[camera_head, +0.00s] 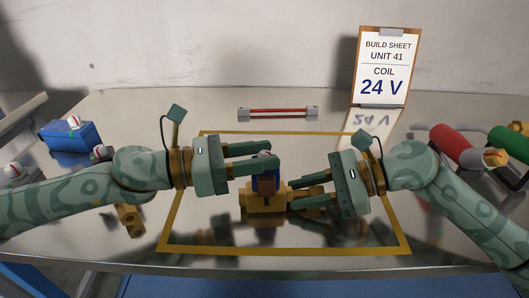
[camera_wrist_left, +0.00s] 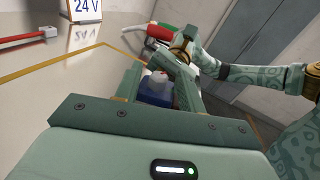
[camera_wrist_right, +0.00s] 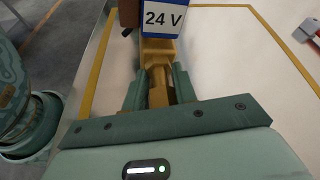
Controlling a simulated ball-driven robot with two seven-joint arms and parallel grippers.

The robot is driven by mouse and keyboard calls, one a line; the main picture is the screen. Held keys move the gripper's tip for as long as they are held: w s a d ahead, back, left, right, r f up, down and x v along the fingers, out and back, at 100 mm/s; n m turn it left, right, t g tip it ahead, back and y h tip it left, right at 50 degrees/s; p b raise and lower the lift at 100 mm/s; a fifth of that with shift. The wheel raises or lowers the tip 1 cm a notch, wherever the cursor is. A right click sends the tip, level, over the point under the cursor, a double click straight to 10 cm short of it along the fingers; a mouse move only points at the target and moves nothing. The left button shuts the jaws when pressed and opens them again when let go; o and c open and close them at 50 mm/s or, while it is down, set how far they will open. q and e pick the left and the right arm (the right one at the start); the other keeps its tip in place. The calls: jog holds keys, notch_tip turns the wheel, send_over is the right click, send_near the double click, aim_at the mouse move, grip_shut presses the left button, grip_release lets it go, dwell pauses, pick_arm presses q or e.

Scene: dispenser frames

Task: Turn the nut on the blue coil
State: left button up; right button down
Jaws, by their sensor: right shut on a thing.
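The blue coil (camera_head: 266,184) stands upright on a brass valve body (camera_head: 251,200) in the middle of the table. Its "24 V" label (camera_wrist_right: 165,20) faces the right wrist camera. A pale nut with red on it (camera_wrist_left: 158,76) shows on top of the coil in the left wrist view. My left gripper (camera_head: 272,155) is open, its fingers reaching around the coil's top, one on each side of the nut. The head view mostly hides the nut behind those fingers. My right gripper (camera_head: 297,190) is shut on the brass body's near end (camera_wrist_right: 158,88), below the coil.
A build sheet (camera_head: 387,65) reading "COIL 24 V" stands at the back. A red bar with grey ends (camera_head: 278,111) lies behind the coil. A blue block (camera_head: 65,138) is at left, a brass fitting (camera_head: 130,220) at front left. Red (camera_head: 450,146) and green (camera_head: 508,142) cylinders lie right.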

pick_arm(q)
jog(key=shift+w+d, duration=0.15)
jog(key=shift+d, duration=0.45)
jog(key=shift+c, duration=0.2)
grip_shut()
jog(key=shift+m+g+h, duration=0.6)
jog(key=shift+m+g, duration=1)
jog(key=shift+g, duration=0.9)
jog(key=shift+o, duration=0.2)
grip_release()
